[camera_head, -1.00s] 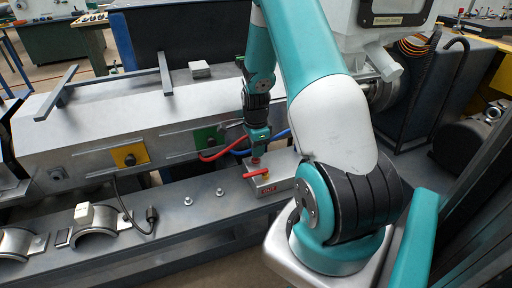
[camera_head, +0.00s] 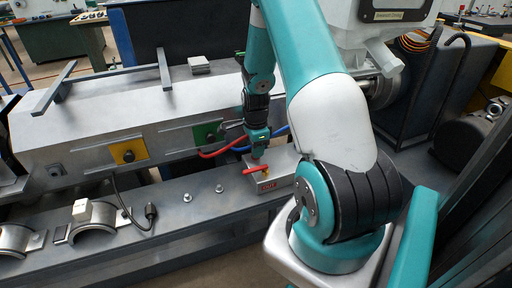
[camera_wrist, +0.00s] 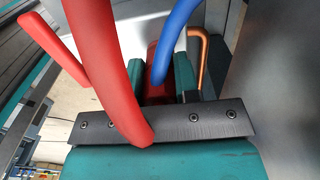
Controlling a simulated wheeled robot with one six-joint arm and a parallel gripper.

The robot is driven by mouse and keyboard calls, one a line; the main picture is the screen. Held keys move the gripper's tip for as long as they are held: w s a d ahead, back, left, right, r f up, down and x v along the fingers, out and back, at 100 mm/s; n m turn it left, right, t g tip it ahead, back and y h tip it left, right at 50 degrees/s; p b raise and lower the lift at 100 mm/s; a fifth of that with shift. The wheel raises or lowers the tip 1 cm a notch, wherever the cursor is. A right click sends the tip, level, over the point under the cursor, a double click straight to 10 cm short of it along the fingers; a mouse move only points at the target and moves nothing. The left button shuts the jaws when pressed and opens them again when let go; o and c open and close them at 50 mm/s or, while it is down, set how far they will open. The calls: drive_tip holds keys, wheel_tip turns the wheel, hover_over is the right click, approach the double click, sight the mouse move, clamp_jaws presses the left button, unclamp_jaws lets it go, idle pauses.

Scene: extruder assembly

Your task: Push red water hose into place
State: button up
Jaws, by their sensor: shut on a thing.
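The red water hose (camera_head: 222,149) curves from the machine's side to my gripper in the head view. In the wrist view the red hose (camera_wrist: 108,70) runs large across the foreground. My gripper (camera_head: 257,153) points down over a grey metal block (camera_head: 284,165) with a red label. My gripper (camera_wrist: 159,72) is shut on a red piece between its teal fingers, which looks like the hose end. Just under the fingers, the head view shows a little red near the block's top. The fingers hide whether the hose end is seated on the fitting.
A red lever (camera_head: 256,170) sits on the block close to my gripper, and shows in the wrist view (camera_wrist: 52,45). A blue hose (camera_head: 276,133) passes just behind. A copper pipe (camera_wrist: 202,60) stands to the right. The bench left of the block has two small bolts (camera_head: 188,197).

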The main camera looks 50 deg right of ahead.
drive_tip(key=shift+f, duration=0.2)
drive_tip(key=o, duration=1)
wheel_tip(320, 180, up, 18)
drive_tip(key=p, duration=0.1)
drive_tip(key=shift+f, duration=0.25)
